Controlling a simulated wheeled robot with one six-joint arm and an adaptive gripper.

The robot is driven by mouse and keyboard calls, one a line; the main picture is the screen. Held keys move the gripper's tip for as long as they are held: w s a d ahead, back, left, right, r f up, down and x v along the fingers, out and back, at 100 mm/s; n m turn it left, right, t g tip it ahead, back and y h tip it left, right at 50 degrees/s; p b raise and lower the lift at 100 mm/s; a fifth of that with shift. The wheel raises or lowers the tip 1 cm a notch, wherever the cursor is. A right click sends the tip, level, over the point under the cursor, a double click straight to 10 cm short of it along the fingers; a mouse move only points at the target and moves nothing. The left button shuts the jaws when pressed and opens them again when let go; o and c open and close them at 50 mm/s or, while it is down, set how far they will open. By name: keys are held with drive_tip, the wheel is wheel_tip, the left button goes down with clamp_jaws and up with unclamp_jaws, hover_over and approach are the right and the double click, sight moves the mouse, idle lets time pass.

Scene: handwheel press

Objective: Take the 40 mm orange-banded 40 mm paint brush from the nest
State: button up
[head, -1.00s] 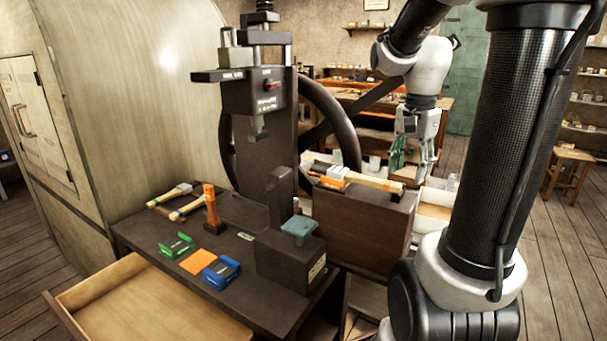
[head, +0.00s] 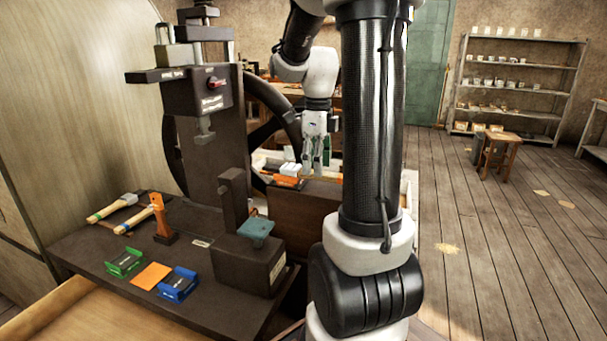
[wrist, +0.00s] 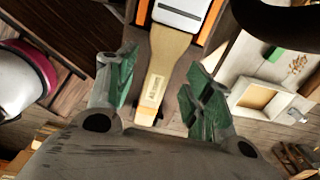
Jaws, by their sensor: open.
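The paint brush lies in an orange-edged nest (wrist: 214,22) on top of a dark wooden box. In the wrist view its pale wooden handle (wrist: 168,58) carries a small label, and its light metal ferrule (wrist: 181,14) is at the top edge. In the head view the brush's whitish ferrule (head: 291,169) shows, but most of the handle is hidden behind my arm. My gripper (wrist: 161,78) is open, its green-padded fingers on either side of the handle in the wrist picture. I cannot tell whether they are level with it. In the head view my gripper (head: 316,160) is close above the box.
The dark box (head: 300,213) stands beside the handwheel press (head: 225,130). The bench holds two brushes or hammers (head: 118,206), a green holder (head: 125,262), an orange square (head: 150,276) and a blue holder (head: 177,284). Floor at right is open around a stool (head: 497,150).

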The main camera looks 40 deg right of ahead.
wheel_tip(320, 180, down, 2)
drive_tip(key=shift+f, duration=0.15)
drive_tip(key=shift+c, duration=0.2)
clamp_jaws()
